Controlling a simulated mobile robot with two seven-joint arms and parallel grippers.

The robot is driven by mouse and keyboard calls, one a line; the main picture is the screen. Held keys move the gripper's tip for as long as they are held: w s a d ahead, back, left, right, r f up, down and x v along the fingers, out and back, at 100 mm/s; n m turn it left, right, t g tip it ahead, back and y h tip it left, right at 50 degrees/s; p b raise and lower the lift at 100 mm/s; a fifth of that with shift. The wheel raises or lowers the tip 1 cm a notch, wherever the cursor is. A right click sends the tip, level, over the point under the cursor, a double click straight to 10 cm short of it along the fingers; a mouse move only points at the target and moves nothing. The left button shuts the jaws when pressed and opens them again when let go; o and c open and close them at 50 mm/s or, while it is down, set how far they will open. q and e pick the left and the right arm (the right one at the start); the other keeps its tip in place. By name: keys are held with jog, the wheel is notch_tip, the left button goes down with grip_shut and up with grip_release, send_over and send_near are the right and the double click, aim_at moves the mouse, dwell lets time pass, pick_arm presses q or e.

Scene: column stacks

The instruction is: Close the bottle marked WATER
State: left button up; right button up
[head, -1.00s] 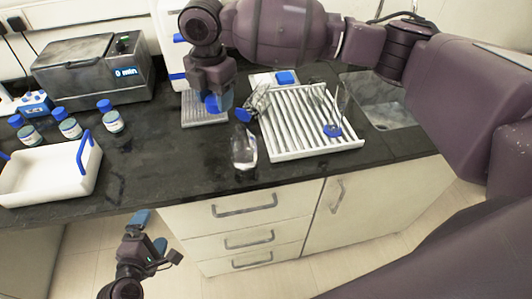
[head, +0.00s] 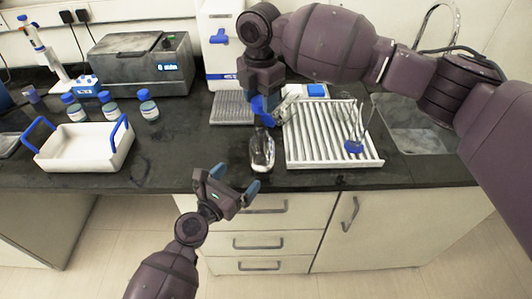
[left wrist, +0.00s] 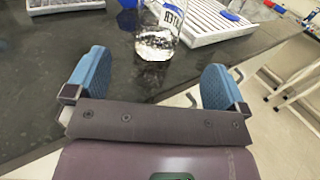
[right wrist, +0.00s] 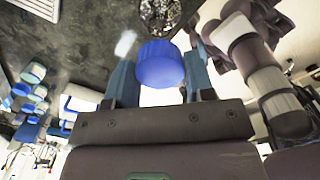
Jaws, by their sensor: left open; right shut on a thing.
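The clear glass bottle marked WATER (head: 262,152) stands upright near the counter's front edge; part of its label shows in the left wrist view (left wrist: 158,42). My right gripper (head: 264,108) is above the bottle, fingers down, shut on a blue cap (right wrist: 160,64). In the right wrist view the bottle's glass (right wrist: 165,12) shows beyond the cap; I cannot tell whether the cap touches the bottle's mouth. My left gripper (head: 233,181) is open and empty in front of the counter edge, its fingers (left wrist: 155,85) pointing toward the bottle, apart from it.
A white ribbed drying rack (head: 335,155) with blue-based glassware lies right of the bottle. A white tray with blue handles (head: 85,165), several blue-capped bottles (head: 148,107) and a grey bath (head: 140,68) are left. Counter (head: 185,150) between tray and bottle is clear.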

aim_at(262, 150)
pick_arm(q)
jog(key=shift+x, duration=6)
jog(key=c, duration=1.3)
pick_arm(e)
jog(key=shift+f, duration=2.55)
jog(key=shift+f, duration=0.85)
jog(key=shift+f, duration=0.6)
